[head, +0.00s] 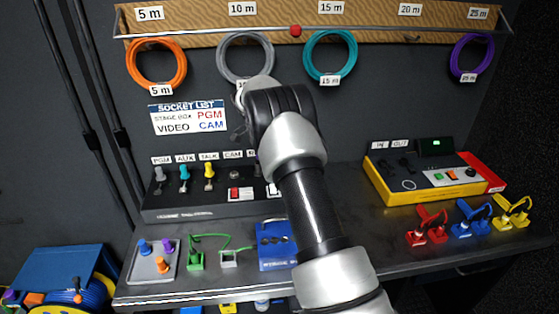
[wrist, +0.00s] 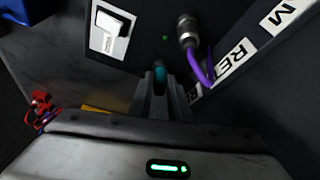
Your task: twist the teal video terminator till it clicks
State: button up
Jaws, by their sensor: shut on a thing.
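The teal video terminator (wrist: 159,73) shows in the wrist view as a small teal piece between my fingertips. My gripper (wrist: 160,88) is shut on it, at the face of the dark socket panel. The fingers hide most of the terminator, so its turn in the socket cannot be told. In the head view my own arm covers both the gripper and the terminator.
A purple cable's metal connector (wrist: 187,32) sits close right of my fingers, its cable hanging near the RET label (wrist: 233,62). A white switch (wrist: 108,31) is at upper left. The patch panel (head: 205,205) carries several plugs. A yellow tester (head: 425,180) stands right.

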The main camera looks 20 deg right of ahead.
jog(key=shift+w+m+g+p, duration=0.1)
jog(key=shift+m+g+p, duration=0.5)
jog(key=shift+m+p, duration=0.65)
jog(key=shift+m, duration=0.45)
jog(key=o, duration=1)
